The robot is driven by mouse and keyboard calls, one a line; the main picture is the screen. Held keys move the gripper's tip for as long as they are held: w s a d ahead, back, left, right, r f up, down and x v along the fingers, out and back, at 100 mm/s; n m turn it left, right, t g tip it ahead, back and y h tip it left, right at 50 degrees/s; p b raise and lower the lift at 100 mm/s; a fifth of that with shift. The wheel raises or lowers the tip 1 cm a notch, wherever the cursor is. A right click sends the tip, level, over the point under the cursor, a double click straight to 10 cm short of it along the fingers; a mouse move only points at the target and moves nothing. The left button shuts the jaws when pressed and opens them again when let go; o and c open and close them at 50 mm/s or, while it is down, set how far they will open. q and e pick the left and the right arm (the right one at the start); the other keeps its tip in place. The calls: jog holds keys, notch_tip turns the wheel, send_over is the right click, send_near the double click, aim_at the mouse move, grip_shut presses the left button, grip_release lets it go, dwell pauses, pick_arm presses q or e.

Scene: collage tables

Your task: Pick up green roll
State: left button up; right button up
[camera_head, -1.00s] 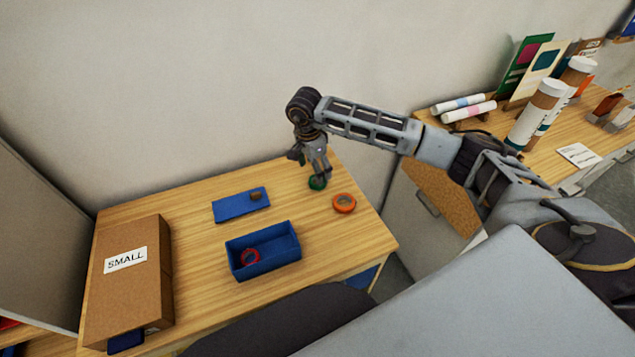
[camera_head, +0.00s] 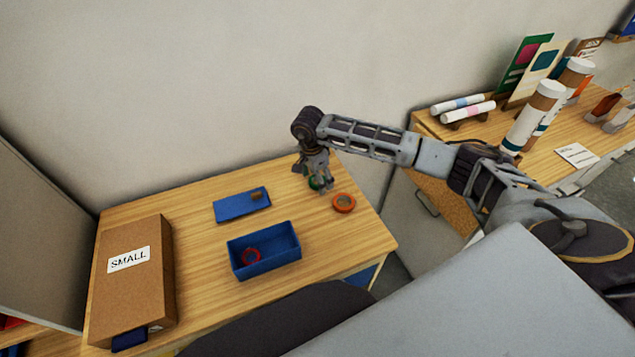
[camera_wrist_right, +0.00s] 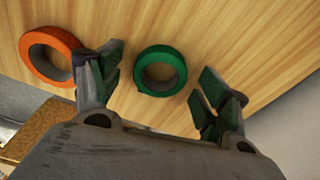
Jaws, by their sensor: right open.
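The green roll (camera_wrist_right: 160,70) lies flat on the wooden table, and in the right wrist view it shows between and just beyond the two open fingers of my right gripper (camera_wrist_right: 160,88). In the head view the green roll (camera_head: 315,183) is partly hidden behind my right gripper (camera_head: 322,186), which points down at the table's back right. The jaws look empty. My left gripper is in neither view.
An orange roll (camera_head: 343,203) lies close by, near the outside of one finger. A blue tray (camera_head: 265,264) holds a red roll (camera_head: 251,256). A blue lid-like plate (camera_head: 240,206) and a box marked SMALL (camera_head: 128,285) are further left. The wall (camera_head: 200,90) is close behind.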

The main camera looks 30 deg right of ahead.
jog(key=c, duration=0.3)
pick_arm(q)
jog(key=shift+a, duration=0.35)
pick_arm(e)
jog(key=c, duration=0.7)
jog(key=shift+o, duration=0.2)
jog(key=shift+r, duration=0.1)
jog(key=shift+r, duration=0.5)
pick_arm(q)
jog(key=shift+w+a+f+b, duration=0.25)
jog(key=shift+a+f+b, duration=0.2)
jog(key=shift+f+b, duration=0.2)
pick_arm(e)
notch_tip(320, 180, up, 9)
jog(key=shift+f, duration=0.1)
